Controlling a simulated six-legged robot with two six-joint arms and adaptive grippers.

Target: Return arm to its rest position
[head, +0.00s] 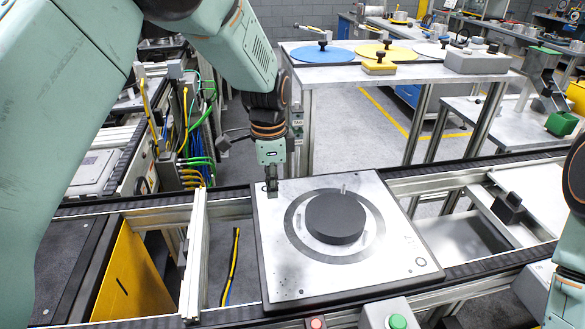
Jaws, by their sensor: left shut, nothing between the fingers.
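My left arm comes in from the upper left and reaches down over the conveyor. Its gripper (271,184) is shut and empty, pointing down at the back left corner of the metal pallet plate (290,270). I cannot tell whether the fingertips touch the plate. A dark round clutch disc (335,218) lies on the plate inside a dark ring. A small light pin stands at the disc's far edge. Part of my right arm shows at the right edge; its gripper is out of view.
Conveyor rails (480,262) run left and right of the plate. A green button (398,321) and a red button (316,323) sit at the front edge. Behind stands a table with a blue disc (322,54), a yellow disc (386,52) and a grey block (477,62). Cables hang at left.

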